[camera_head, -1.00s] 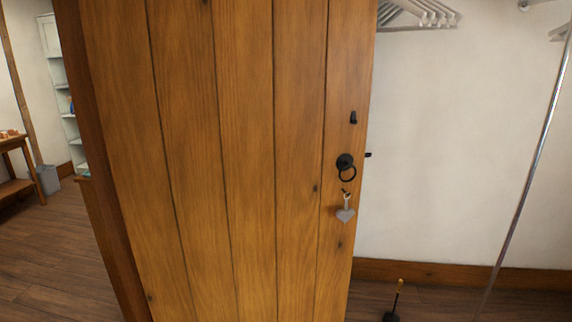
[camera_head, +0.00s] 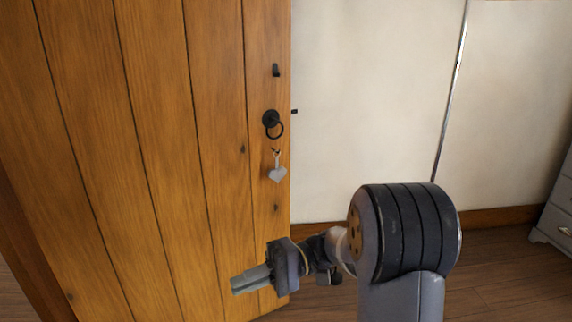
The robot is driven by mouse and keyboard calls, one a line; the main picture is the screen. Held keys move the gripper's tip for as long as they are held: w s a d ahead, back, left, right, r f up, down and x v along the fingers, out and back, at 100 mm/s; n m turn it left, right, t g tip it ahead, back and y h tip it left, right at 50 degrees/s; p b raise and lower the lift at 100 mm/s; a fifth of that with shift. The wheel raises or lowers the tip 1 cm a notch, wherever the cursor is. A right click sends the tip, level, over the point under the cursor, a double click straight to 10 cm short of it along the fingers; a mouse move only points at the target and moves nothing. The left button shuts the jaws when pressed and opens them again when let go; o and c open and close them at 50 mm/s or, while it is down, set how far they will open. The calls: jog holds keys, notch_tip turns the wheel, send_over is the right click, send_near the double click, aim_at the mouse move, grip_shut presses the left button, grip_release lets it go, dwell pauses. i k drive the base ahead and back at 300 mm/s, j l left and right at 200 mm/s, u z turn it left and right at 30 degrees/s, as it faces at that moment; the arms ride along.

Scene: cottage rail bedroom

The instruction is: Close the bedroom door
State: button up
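The bedroom door (camera_head: 165,130) is a wooden plank door that fills the left half of the head view. It stands open, with its free edge toward the middle of the picture. A black ring handle (camera_head: 272,124) is near that edge, with a small black latch piece (camera_head: 276,70) above it. A grey heart-shaped tag (camera_head: 277,172) hangs below the ring. My gripper (camera_head: 250,280) is in front of the door's lower part, below and a little left of the handle. Its fingers point left and look close together; I cannot tell their gap or whether they touch the door.
A pale wall (camera_head: 365,100) with a wooden skirting board (camera_head: 490,216) lies behind the door's edge. A thin metal pole (camera_head: 452,85) stands right of the door. A grey chest of drawers (camera_head: 558,215) is at the right edge. Some brown wooden floor (camera_head: 500,265) is clear.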

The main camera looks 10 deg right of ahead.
aim_at(137, 152)
jog(key=i+l+z, duration=0.15)
jog(key=z, duration=0.2)
jog(key=i+z, duration=0.5)
jog(key=z, duration=0.2)
jog(key=i+u, duration=0.25)
jog(key=i, duration=0.3)
jog(key=i+l+u, duration=0.15)
jog(key=i+u, duration=0.15)
jog(key=i, duration=0.25)
jog(key=i+l+u, duration=0.25)
jog(key=i, duration=0.25)
jog(key=i+u, duration=0.25)
jog(key=u, duration=0.15)
jog(key=i+l+u, duration=0.1)
jog(key=i+u, duration=0.25)
jog(key=k, duration=0.1)
